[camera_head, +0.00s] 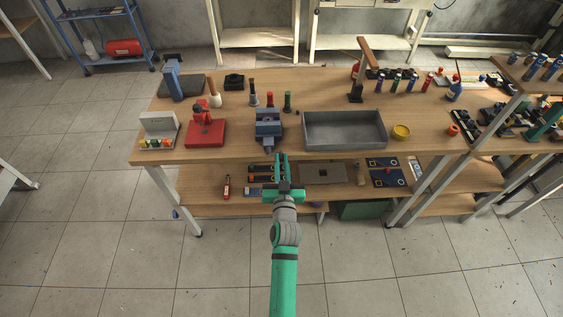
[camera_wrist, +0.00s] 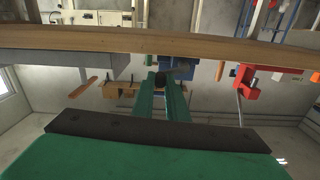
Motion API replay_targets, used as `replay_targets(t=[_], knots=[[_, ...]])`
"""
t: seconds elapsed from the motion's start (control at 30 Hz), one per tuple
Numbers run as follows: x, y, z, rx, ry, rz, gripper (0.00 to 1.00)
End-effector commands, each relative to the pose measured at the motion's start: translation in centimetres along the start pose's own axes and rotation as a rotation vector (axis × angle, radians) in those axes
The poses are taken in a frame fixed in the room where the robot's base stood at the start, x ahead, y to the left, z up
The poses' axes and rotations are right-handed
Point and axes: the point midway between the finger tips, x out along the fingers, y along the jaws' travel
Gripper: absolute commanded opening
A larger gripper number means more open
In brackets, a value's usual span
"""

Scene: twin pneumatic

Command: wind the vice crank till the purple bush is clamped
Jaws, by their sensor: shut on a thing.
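The blue-grey vice (camera_head: 269,129) stands at the front edge of the bench, and its blue body shows in the wrist view (camera_wrist: 203,73). My gripper (camera_head: 281,157) is in front of the vice at the bench edge. In the wrist view my gripper's two green fingers (camera_wrist: 161,82) are shut on a small dark piece, which looks like the crank's handle (camera_wrist: 160,77). The rest of the crank is mostly hidden by the fingers. I cannot make out a purple bush between the vice jaws in either view.
A grey tray (camera_head: 345,145) stands right of the vice and a red fixture (camera_head: 206,132) left of it. Several upright coloured pieces stand behind. The bench's front edge (camera_wrist: 200,42) runs close to my gripper. A lower shelf (camera_head: 205,207) holds several items.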

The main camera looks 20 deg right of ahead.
Motion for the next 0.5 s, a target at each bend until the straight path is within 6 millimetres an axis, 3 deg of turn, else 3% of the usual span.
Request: replay_targets(t=[0.27,0.5], knots=[[0.01,0.08,0.24,0.055,0.0,0.0,0.0],[0.05,0.22,0.97,0.208,-0.002,-0.001,0.0]])
